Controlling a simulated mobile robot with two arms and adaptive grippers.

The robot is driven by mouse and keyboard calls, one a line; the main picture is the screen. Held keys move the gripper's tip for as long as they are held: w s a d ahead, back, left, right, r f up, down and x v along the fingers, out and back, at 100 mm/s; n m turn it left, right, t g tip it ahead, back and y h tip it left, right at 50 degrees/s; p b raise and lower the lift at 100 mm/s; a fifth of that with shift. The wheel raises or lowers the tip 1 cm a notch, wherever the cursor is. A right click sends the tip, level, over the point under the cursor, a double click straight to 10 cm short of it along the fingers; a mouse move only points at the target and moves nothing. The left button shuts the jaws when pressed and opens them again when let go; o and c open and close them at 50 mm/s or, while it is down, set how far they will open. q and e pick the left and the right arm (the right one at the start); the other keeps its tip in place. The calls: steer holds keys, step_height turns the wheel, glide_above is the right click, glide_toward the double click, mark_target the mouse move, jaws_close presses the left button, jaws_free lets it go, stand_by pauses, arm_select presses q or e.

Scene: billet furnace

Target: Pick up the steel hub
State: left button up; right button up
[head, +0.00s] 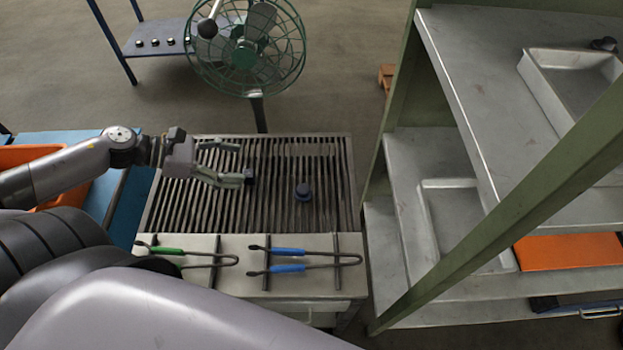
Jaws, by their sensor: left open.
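The steel hub (303,191) shows as a small dark round piece with a raised middle. It rests on the slatted grate of the table (342,170), right of the grate's middle. My left gripper (243,163) comes in from the left over the grate. Its two fingers are spread apart with nothing seen between them. It is to the left of the hub and a little farther back, clear of it. My right gripper is not in view.
Tongs with blue handles (288,252) and green handles (166,250) lie on the table's front ledge. A green fan (245,55) stands behind the grate. A rack with grey trays (548,90) stands at the right, its green post close by. An orange bin (75,196) is at the left.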

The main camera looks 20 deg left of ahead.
arm_select(q)
step_height(320, 180, down, 3)
steer(key=b, duration=0.8)
glide_toward(302, 189)
steer(key=shift+s+a+r, duration=0.2)
steer(key=shift+a+r, duration=0.25)
steer(key=shift+a, duration=0.35)
steer(key=shift+x, duration=0.8)
steer(key=x, duration=0.3)
steer(key=shift+w+d, duration=0.25)
steer(key=shift+d, duration=0.05)
steer(key=shift+w+d+f+p, duration=0.35)
steer(key=shift+d+f, duration=0.1)
steer(key=shift+d, duration=0.05)
steer(key=p+x, duration=0.2)
steer(key=x, duration=0.3)
steer(key=shift+s+d+p, duration=0.15)
steer(key=shift+s+p, duration=0.05)
steer(key=shift+p, duration=0.1)
steer(key=shift+d+f, duration=0.15)
steer(key=shift+f, duration=0.05)
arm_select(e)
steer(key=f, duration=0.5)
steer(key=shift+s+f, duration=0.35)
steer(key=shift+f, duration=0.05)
